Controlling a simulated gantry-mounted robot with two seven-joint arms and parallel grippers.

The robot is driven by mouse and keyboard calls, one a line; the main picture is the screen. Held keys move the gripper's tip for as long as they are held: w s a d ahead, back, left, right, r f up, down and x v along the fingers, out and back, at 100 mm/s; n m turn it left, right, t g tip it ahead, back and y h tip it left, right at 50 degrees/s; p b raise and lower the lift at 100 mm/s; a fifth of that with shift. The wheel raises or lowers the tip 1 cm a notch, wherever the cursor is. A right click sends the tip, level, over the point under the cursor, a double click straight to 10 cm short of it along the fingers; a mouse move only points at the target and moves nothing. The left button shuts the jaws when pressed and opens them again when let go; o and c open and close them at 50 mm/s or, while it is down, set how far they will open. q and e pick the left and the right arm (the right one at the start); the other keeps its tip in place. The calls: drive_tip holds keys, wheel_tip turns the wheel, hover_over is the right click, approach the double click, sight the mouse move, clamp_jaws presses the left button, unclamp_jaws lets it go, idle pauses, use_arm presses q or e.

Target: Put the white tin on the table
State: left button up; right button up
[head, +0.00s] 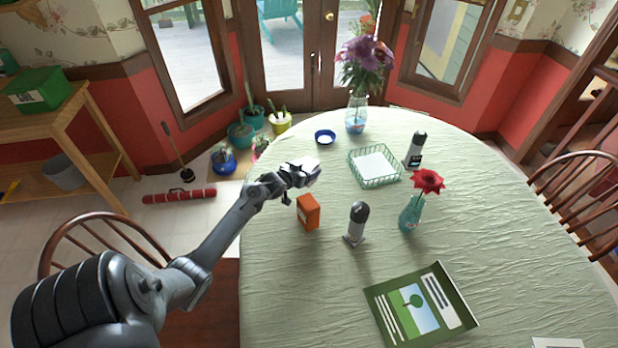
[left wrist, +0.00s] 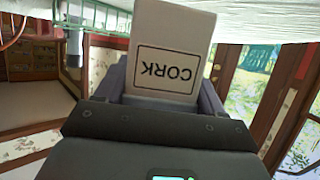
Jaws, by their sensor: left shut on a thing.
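The white tin (head: 312,165), labelled "CORK", is in the jaws of my left gripper (head: 298,175). In the left wrist view the tin (left wrist: 174,38) appears upside down between the dark fingers (left wrist: 166,88). In the head view the gripper and tin are over the left part of the round table (head: 500,235), covered with a pale green cloth. Fingers partly hide the tin. I cannot tell whether its base touches the cloth. My right gripper is not in view.
Further right stand a red flower vase (head: 411,212) and another device (head: 416,150). A green booklet (head: 421,305) lies in front. The table's right side is clear.

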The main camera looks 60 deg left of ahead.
use_arm(q)
drive_tip(key=shift+f+b, duration=0.45)
drive_tip(key=shift+f, duration=1.35)
drive_tip(key=shift+f, duration=0.15)
drive_tip(key=o, duration=1.2)
drive_tip(key=shift+o, duration=0.2)
drive_tip(key=shift+s+d+r, duration=0.1)
drive_tip(key=shift+s+r, duration=0.1)
drive_tip(key=shift+r, duration=0.05)
drive_tip(key=shift+p+v, duration=0.85)
drive_tip(key=shift+v, duration=1.65)
